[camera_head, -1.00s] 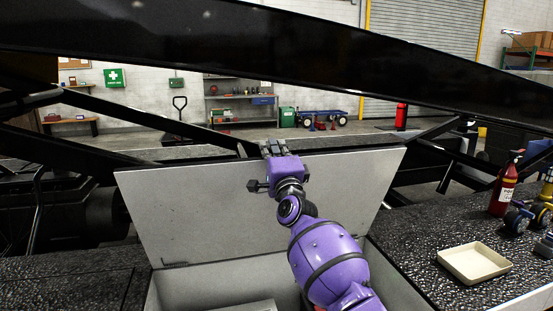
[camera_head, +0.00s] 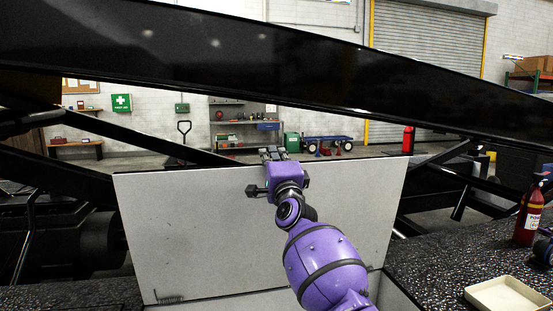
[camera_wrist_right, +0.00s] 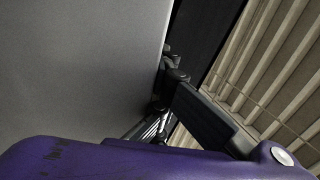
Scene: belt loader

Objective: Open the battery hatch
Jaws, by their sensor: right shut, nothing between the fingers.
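The battery hatch (camera_head: 190,225) is a light grey lid, raised steeply on its lower edge. In the head view it stands nearly upright behind the open grey compartment (camera_head: 270,302). My right gripper (camera_head: 272,153) is at the lid's top edge, near the middle, with its fingers shut and nothing between them. In the right wrist view the grey lid surface (camera_wrist_right: 75,65) fills the left side, and the dark fingers (camera_wrist_right: 172,75) lie along its edge. Whether they touch it is unclear. My left gripper is not in view.
A black beam (camera_head: 300,70) crosses above the lid. A red extinguisher-like bottle (camera_head: 529,215) and a cream tray (camera_head: 507,296) are on the dark speckled deck (camera_head: 440,258) at right. Dark struts and machinery (camera_head: 70,235) are at left.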

